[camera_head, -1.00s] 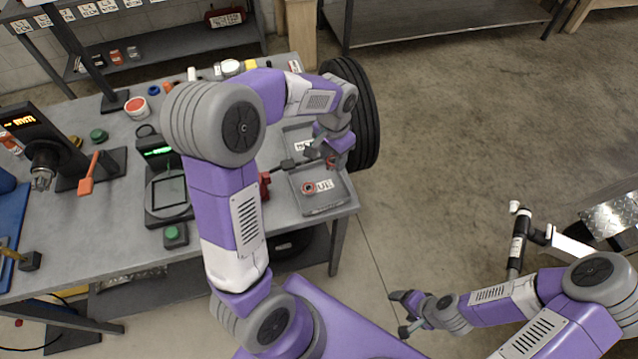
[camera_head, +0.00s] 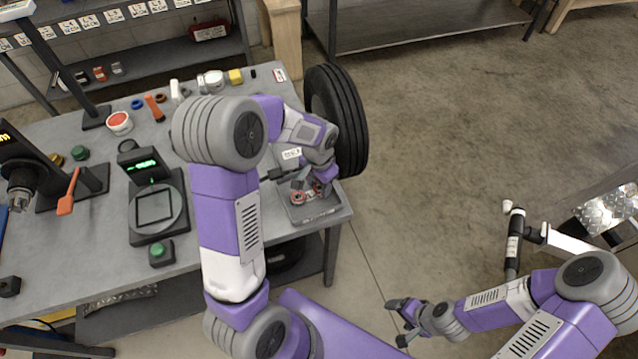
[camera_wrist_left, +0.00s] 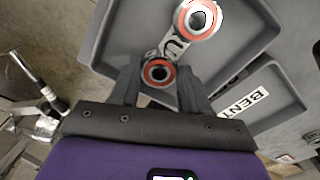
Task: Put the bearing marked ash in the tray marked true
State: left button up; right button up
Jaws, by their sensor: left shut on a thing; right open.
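My left gripper (camera_head: 313,187) is shut on a bearing with a red ring (camera_wrist_left: 158,73), low over the front tray (camera_head: 318,211). In the left wrist view this bearing sits between the fingertips, over or just above the tray floor (camera_wrist_left: 118,38); I cannot tell whether it touches. A second red-ringed bearing (camera_head: 297,197) lies in the same tray, close to the held one; it also shows in the left wrist view (camera_wrist_left: 197,19). The tray's label is partly covered, with a "U" showing. No mark on either bearing is readable. My right gripper (camera_head: 402,320) is open and empty, away from the table.
A tray marked BENT (camera_wrist_left: 285,87) adjoins the front tray. A scale (camera_head: 156,208) and a green button box (camera_head: 161,252) stand to the left on the bench. A black tire (camera_head: 337,118) stands at the bench's right edge.

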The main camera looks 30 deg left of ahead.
aim_at(318, 189)
pick_arm(q)
jog(key=shift+f, duration=0.2)
jog(key=o, duration=1.1)
notch_tip(318, 189, up, 12)
jog(key=p, duration=0.2)
jog(key=shift+r+p, duration=0.25)
jog(key=shift+p, duration=0.05)
jog(key=shift+s+f, duration=0.1)
jog(key=shift+s, duration=0.05)
